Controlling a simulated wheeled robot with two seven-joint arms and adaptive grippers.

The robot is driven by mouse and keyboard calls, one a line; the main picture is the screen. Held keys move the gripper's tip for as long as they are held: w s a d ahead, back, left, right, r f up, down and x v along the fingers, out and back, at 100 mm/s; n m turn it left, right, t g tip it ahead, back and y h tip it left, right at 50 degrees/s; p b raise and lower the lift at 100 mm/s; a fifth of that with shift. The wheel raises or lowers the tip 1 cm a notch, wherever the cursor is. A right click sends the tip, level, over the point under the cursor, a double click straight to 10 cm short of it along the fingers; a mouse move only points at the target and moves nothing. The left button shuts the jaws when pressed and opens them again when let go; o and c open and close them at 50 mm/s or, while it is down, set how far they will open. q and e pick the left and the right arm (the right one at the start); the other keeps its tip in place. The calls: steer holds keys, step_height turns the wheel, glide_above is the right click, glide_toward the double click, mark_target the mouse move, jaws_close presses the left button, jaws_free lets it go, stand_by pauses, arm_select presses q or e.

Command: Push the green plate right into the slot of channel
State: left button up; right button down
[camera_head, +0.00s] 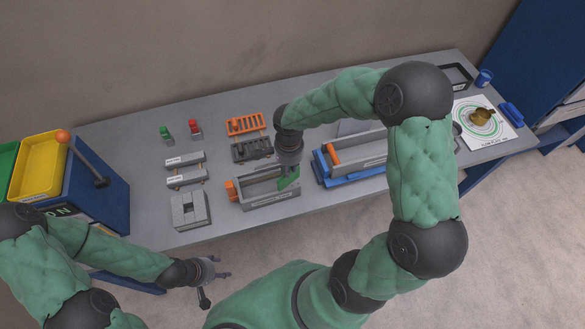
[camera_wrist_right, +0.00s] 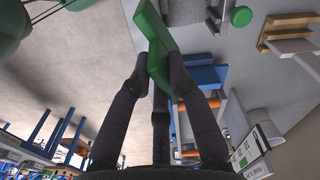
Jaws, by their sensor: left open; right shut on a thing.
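The green plate (camera_head: 289,179) is held in my right gripper (camera_head: 288,166), tilted, over the right part of a grey open channel (camera_head: 270,201) with an orange piece at its left end. In the right wrist view the plate (camera_wrist_right: 153,30) stands up between the fingers of the gripper (camera_wrist_right: 165,85), which are shut on it. I cannot tell whether the plate touches the channel or sits in its slot. My left gripper (camera_head: 212,279) is open and empty, low in front of the table.
A second grey channel on a blue base (camera_head: 350,177) stands close on the right, partly behind my right arm. Orange and dark racks (camera_head: 246,124) lie behind. A grey block (camera_head: 189,210) stands left. Yellow tray (camera_head: 38,165) is far left; a target sheet (camera_head: 495,130) is far right.

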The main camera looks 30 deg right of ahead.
steer(key=w+d+f+b, duration=0.3)
steer(key=w+f, duration=0.1)
steer(key=f, duration=0.5)
steer(key=shift+d, duration=0.35)
steer(key=shift+f, duration=0.1)
steer(key=shift+f+b, duration=0.1)
steer(key=shift+b, duration=0.3)
steer(key=shift+f, duration=0.1)
steer(key=c, duration=1.2)
jaws_free()
